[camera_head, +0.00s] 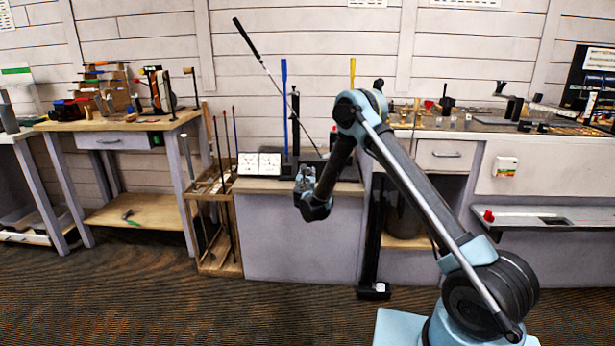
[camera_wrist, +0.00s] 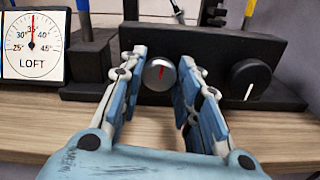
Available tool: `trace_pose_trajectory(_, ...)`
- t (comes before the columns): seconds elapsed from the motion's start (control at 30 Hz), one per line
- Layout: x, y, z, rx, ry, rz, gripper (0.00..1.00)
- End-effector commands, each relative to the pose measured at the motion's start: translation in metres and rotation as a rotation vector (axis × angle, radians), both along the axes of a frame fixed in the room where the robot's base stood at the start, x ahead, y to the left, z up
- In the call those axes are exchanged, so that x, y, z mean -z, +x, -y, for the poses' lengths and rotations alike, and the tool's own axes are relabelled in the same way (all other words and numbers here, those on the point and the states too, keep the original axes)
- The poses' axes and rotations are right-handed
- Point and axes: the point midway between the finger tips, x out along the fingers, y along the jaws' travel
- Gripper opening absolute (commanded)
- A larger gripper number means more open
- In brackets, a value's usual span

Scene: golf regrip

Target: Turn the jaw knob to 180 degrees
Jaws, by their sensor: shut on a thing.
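In the wrist view a round silver knob (camera_wrist: 158,76) with a red pointer mark faces me on the front of a black fixture (camera_wrist: 212,93). The red mark stands near upright. My gripper (camera_wrist: 160,80) is shut on this silver knob, one blue-padded finger on each side. A black knob (camera_wrist: 249,79) with a white line pointing down sits to the right on the same fixture. No label shows which one is the jaw knob. In the head view my gripper (camera_head: 305,183) is at the bench front and hides the knobs.
A LOFT dial (camera_wrist: 33,45) stands left of the fixture, its red needle near 35. Two dials (camera_head: 258,163) show on the bench in the head view. A golf club (camera_head: 277,82) rises slanted from the fixture. Blue (camera_head: 284,100) and yellow posts stand behind.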

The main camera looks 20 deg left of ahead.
Motion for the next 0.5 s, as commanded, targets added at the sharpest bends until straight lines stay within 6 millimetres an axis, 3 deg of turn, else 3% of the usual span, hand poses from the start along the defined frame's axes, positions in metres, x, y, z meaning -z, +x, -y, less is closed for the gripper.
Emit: trace_pose_trajectory(0.5, 0.0009, 0.0011, 0.0033, 0.004, 0.463, -0.111, 0.07)
